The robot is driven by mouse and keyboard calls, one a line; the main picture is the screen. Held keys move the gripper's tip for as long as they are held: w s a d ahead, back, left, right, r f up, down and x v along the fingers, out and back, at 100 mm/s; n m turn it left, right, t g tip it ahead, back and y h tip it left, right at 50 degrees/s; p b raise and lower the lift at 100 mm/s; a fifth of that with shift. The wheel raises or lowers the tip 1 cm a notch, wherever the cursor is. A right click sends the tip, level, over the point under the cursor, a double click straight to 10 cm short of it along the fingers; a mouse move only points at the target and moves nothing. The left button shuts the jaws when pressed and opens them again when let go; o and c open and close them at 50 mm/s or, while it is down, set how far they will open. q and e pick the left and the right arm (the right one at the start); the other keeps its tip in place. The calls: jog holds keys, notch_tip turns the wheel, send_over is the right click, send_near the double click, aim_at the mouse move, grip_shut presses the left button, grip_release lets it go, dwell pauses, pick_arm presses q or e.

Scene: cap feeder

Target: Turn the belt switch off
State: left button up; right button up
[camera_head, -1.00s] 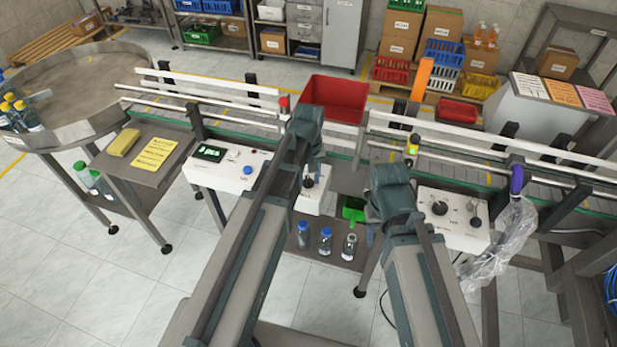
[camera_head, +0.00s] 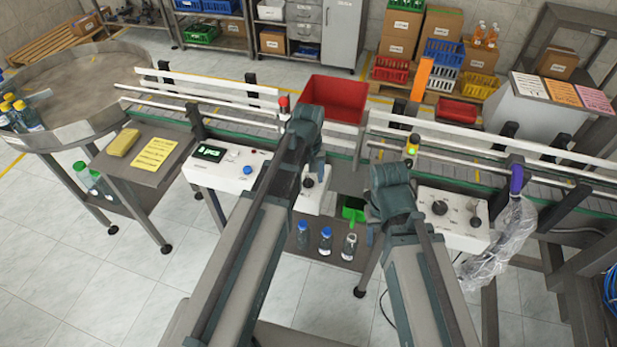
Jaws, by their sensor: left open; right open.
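White control boxes stand along the near side of the conveyor belt (camera_head: 233,120). The left box (camera_head: 225,171) has a lit display, a white knob and a blue button. The middle box (camera_head: 314,199) carries a dark knob (camera_head: 308,183), partly hidden by my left arm. The right box (camera_head: 462,232) has a round dark knob (camera_head: 439,207) and a small switch (camera_head: 472,206). I cannot tell which is the belt switch. My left gripper (camera_head: 318,172) is open, beside the middle box. My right gripper (camera_head: 371,231) is open near the green bin; its fingers are mostly hidden.
A red bin (camera_head: 335,98) sits behind the belt. A green bin (camera_head: 353,208) and small bottles (camera_head: 326,240) are on the low shelf. A clear plastic bag (camera_head: 492,255) hangs at the right box. A round table (camera_head: 70,95) is at left.

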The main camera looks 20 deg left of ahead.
aim_at(309, 181)
pick_arm(q)
notch_tip(309, 181, up, 14)
jog(key=p, duration=1.4)
jog(key=shift+f, duration=0.15)
jog(key=s+d+f+m+y+b, duration=0.1)
jog(key=s+d+f+m+b, duration=0.8)
jog(key=s+f+b, duration=0.3)
jog(key=shift+s+d+f+m+b, duration=0.2)
jog(key=shift+s+d+m+b, duration=0.3)
jog(key=shift+s, duration=0.6)
jog(key=shift+d, duration=0.1)
